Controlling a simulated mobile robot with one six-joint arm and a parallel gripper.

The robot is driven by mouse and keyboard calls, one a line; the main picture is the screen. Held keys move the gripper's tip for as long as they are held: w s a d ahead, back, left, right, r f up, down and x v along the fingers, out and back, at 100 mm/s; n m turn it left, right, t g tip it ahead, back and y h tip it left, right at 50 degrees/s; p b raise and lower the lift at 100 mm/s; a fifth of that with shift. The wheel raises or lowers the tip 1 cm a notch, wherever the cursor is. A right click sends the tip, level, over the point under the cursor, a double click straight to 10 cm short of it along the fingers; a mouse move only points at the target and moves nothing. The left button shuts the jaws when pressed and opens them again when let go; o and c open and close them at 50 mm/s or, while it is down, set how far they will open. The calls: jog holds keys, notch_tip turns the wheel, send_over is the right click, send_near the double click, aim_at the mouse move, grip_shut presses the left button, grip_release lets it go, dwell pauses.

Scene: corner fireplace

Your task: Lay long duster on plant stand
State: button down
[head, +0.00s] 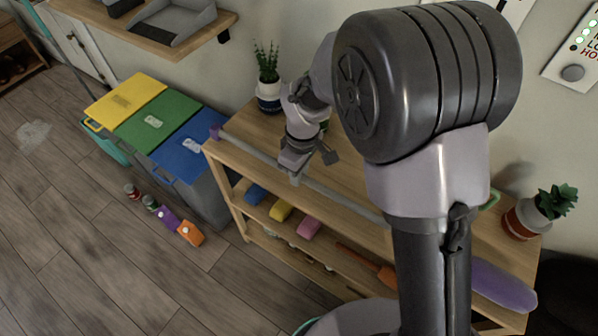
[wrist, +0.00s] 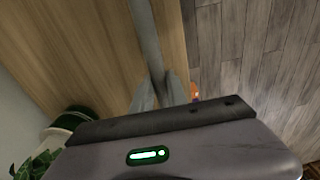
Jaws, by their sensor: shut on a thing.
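The long duster has a thin grey pole (head: 342,197) with a purple end cap at its left end and a purple duster head (head: 503,287) at its right end. The plant stand (head: 240,148) is a wooden shelf unit against the wall. My gripper (head: 296,178) is shut on the pole near the stand's front edge. In the wrist view the pole (wrist: 146,35) runs between my fingers (wrist: 158,92), over the wooden top (wrist: 85,45). I cannot tell whether the pole touches the top. My arm hides part of the pole and stand.
Potted plants stand on the top at left (head: 268,95) and right (head: 525,220). Coloured blocks (head: 281,210) lie on the shelf below. Lidded bins (head: 150,120) stand left of the stand. Small items (head: 167,215) lie on the floor, with free floor to the left.

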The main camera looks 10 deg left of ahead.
jog(key=shift+f+b, duration=0.4)
jog(key=shift+f, duration=0.15)
jog(key=c, duration=1.2)
grip_release()
jog(key=shift+c, duration=0.2)
notch_tip(320, 180, up, 17)
jog(key=p, duration=0.8)
jog(key=s+d+r+m+t, duration=0.1)
jog(key=s+d+r+m, duration=0.1)
jog(key=d+r+m, duration=0.4)
jog(key=s+d+r+m+t, duration=0.2)
jog(key=s+d+r+m, duration=0.1)
jog(key=s+d+m, duration=0.3)
jog(key=s+d+r+m+t+y, duration=0.1)
jog(key=s+d+r+m+t, duration=0.1)
jog(key=s+d+r+m, duration=0.2)
jog(key=s+d+m, duration=0.2)
jog(key=s+d, duration=0.2)
jog(key=shift+s+d+r+t+b, duration=0.15)
jog(key=shift+d+r+t+b, duration=0.05)
jog(key=shift+r+t+b, duration=0.1)
